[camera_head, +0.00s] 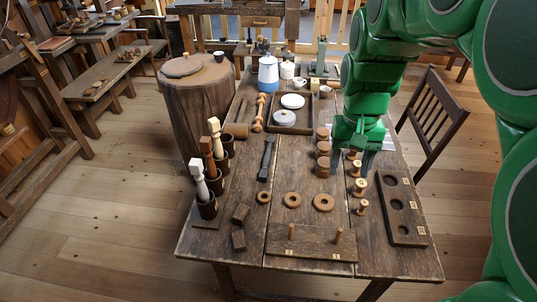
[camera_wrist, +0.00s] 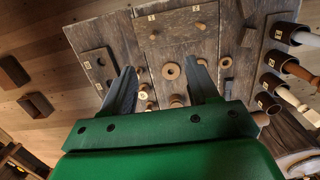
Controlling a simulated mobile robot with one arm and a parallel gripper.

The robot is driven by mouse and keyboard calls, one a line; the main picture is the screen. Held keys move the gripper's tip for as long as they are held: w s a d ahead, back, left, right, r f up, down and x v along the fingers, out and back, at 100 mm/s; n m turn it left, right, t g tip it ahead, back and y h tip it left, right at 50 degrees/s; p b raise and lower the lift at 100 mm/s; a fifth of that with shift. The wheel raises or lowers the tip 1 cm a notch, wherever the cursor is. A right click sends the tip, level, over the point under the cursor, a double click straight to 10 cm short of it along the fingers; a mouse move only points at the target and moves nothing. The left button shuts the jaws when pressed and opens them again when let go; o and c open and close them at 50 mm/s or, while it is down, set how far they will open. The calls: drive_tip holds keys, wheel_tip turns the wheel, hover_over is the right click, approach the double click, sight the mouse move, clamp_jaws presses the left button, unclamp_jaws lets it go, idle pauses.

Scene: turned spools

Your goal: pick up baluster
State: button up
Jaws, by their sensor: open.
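Several turned pieces could be the baluster, and I cannot tell which is named. A pale one (camera_head: 199,179), a brown one (camera_head: 206,156) and another pale one (camera_head: 215,137) stand tilted in dark cups at the table's left edge. In the wrist view a pale one (camera_wrist: 292,101) and the brown one (camera_wrist: 298,71) show at the right. A light-wood turned piece (camera_head: 259,112) lies further back on the table. My gripper (camera_head: 359,158) is open and empty above the right side of the table, apart from all of these. Its spread fingers (camera_wrist: 162,78) show in the wrist view.
Small spools (camera_head: 359,187) and dark round blocks (camera_head: 322,167) stand near my gripper. Wooden rings (camera_head: 323,202), a peg board (camera_head: 311,252) and a holed board (camera_head: 416,230) lie in front. A tray (camera_head: 274,128) and a blue-white pot (camera_head: 268,75) are further back. A barrel (camera_head: 198,110) stands left.

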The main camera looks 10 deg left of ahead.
drive_tip(key=w+a+f, duration=0.1)
drive_tip(key=w+a, duration=0.1)
drive_tip(key=w, duration=0.4)
drive_tip(key=w+a+f, duration=0.2)
drive_tip(key=w, duration=0.4)
drive_tip(key=t, duration=0.1)
approach(269, 150)
drive_tip(key=shift+s+d+f, duration=0.35)
drive_tip(key=shift+d+f, duration=0.1)
drive_tip(key=shift+d, duration=0.1)
drive_tip(key=shift+w+a+f, duration=0.25)
drive_tip(key=shift+a+f, duration=0.1)
drive_tip(key=shift+f, duration=0.3)
drive_tip(key=shift+a+f, duration=0.1)
drive_tip(key=shift+f, duration=3.6)
clamp_jaws()
